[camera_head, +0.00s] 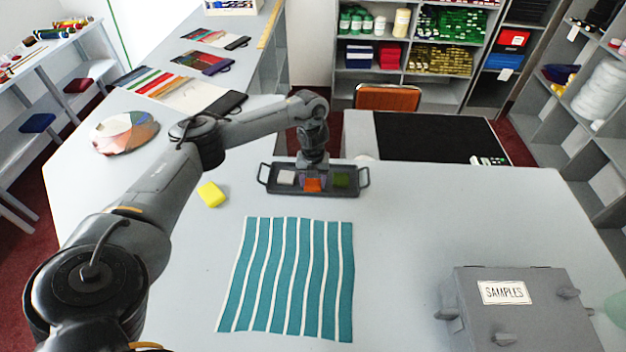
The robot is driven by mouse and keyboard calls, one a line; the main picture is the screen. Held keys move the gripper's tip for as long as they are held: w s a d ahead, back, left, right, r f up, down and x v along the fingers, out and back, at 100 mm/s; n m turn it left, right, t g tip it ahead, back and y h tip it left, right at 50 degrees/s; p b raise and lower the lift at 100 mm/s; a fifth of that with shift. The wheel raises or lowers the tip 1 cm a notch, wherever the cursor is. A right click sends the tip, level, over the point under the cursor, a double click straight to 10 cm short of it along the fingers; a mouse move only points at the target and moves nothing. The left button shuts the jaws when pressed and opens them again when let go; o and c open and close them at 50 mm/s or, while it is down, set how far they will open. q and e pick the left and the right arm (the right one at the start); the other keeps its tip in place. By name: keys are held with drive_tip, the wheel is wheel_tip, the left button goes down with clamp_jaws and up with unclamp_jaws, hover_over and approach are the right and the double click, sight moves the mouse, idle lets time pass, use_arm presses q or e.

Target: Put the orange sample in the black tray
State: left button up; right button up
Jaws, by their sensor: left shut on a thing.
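The orange sample (313,185) is at the middle of the black tray (266,182), between a white-grey sample (286,177) and a green sample (341,180). My left gripper (313,174) reaches down over the tray from behind and is shut on the orange sample. The fingertips are small and partly hidden, so I cannot tell whether the sample touches the tray floor. My right gripper is not in view.
A yellow block (211,194) lies left of the tray. A teal-striped cloth (290,280) lies in front. A grey SAMPLES box (520,315) stands at the front right. The counter (420,220) between tray and box is clear.

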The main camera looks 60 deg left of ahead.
sight(313, 184)
use_arm(q)
drive_tip(key=o, duration=1)
drive_tip(key=shift+r, duration=0.1)
wheel_tip(313, 184, up, 12)
drive_tip(key=p, duration=0.7)
drive_tip(key=shift+r, duration=0.1)
